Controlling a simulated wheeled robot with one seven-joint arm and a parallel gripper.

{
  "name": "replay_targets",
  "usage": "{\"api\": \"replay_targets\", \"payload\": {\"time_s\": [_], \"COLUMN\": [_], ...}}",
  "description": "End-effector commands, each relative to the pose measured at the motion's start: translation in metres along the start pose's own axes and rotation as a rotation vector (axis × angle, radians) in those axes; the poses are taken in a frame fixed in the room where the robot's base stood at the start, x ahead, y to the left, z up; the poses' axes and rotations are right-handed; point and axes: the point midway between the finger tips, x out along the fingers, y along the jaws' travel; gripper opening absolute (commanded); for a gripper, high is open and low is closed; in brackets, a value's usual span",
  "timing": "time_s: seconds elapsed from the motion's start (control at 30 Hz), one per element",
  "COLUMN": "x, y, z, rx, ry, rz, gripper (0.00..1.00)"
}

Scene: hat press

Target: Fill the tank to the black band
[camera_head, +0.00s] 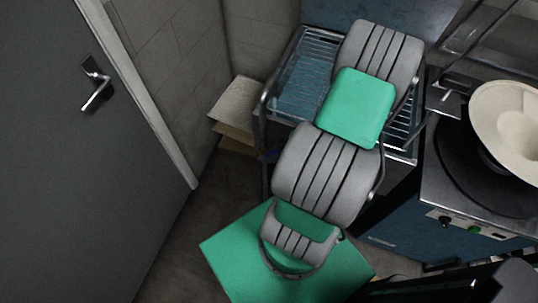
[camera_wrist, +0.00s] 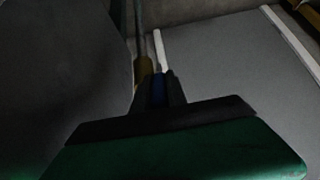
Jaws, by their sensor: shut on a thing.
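In the wrist view my gripper (camera_wrist: 158,86) has its dark fingers closed on a narrow blue thing (camera_wrist: 157,92), which looks like a handle. A brass-coloured fitting (camera_wrist: 144,70) sits just beyond the fingers, on or in front of a thin grey pipe (camera_wrist: 141,32). Whether the blue thing joins the fitting I cannot tell. In the head view my grey and green arm covers the middle, and my gripper is hidden. I cannot make out the tank or its black band in either view.
A wire rack (camera_head: 306,72) stands behind my arm. To the right is a blue machine with a steel top (camera_head: 449,190), with a pale hat (camera_head: 509,122) above it. Cardboard (camera_head: 234,104) lies by the wall. A grey door (camera_head: 62,165) fills the left; bare floor (camera_head: 183,235) shows beside it.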

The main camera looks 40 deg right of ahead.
Motion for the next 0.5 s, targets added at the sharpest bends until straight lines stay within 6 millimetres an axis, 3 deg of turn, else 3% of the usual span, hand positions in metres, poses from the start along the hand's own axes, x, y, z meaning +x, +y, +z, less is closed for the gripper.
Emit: {"api": "replay_targets", "payload": {"time_s": [0.27,0.3,0.5], "x": [0.0007,0.0007,0.0007], "y": [-0.0010,-0.0010,-0.0009], "z": [-0.0002,-0.0002,-0.0004], "rx": [0.000,0.000,-0.001], "ry": [-0.001,-0.001,-0.001], "rz": [-0.002,-0.002,-0.002], "gripper": [0.00,0.20,0.37]}}
